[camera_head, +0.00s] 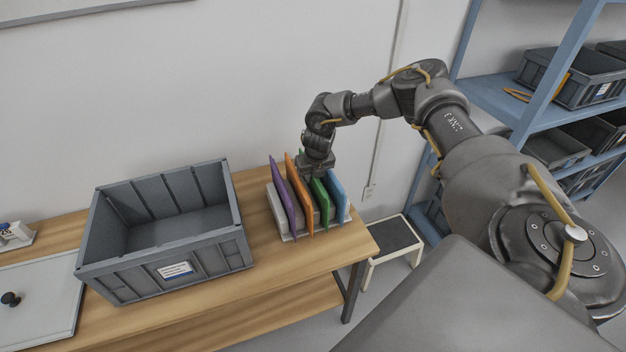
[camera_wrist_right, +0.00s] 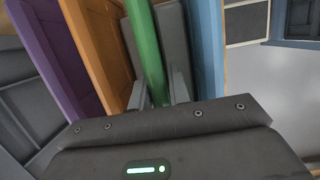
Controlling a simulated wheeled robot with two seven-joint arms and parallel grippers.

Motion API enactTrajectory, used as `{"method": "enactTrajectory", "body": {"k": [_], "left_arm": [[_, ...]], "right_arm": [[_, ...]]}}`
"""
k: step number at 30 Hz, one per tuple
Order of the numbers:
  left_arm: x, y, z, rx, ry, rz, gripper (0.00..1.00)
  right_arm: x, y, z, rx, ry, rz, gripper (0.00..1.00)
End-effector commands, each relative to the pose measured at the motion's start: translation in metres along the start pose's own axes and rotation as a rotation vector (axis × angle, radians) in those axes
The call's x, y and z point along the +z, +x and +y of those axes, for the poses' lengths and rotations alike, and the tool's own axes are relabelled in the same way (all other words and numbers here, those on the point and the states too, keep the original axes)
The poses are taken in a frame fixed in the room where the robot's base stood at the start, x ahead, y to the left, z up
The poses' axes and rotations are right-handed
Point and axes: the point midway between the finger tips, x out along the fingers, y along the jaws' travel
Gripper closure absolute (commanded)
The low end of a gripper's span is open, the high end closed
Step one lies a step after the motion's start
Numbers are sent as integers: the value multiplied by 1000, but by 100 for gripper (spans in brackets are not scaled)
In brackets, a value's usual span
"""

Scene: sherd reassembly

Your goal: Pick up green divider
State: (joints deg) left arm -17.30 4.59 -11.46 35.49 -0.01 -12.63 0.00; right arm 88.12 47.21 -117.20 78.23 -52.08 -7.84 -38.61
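The green divider (camera_head: 322,203) stands upright in a light grey rack (camera_head: 288,238) on the wooden table, between the orange divider (camera_head: 297,190) and the blue divider (camera_head: 337,190). My right gripper (camera_head: 318,175) is over the rack, pointing down at the top of the green divider. In the right wrist view the green divider (camera_wrist_right: 146,45) runs between the two fingers (camera_wrist_right: 160,92), with one finger on each side. The fingers look apart, with a small gap beside the divider. My left gripper is not in view.
A purple divider (camera_head: 283,195) stands left of the orange one in the rack. A large grey crate (camera_head: 120,273), empty as far as I see, sits left of the rack. A pale tray (camera_head: 55,285) lies farther left. A step stool (camera_head: 393,240) and blue shelves (camera_head: 490,100) are right.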

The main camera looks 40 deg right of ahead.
Motion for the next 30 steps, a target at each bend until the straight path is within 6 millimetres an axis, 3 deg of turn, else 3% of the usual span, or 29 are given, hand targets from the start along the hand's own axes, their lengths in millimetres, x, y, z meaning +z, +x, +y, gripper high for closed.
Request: {"method": "enactTrajectory", "body": {"k": [4,15,30], "left_arm": [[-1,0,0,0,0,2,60],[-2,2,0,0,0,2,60],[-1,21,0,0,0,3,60]], "right_arm": [[0,0,0,0,0,0,100],[2,-6,1,2,1,-2,100],[25,-87,1,3,0,-3,100]]}}
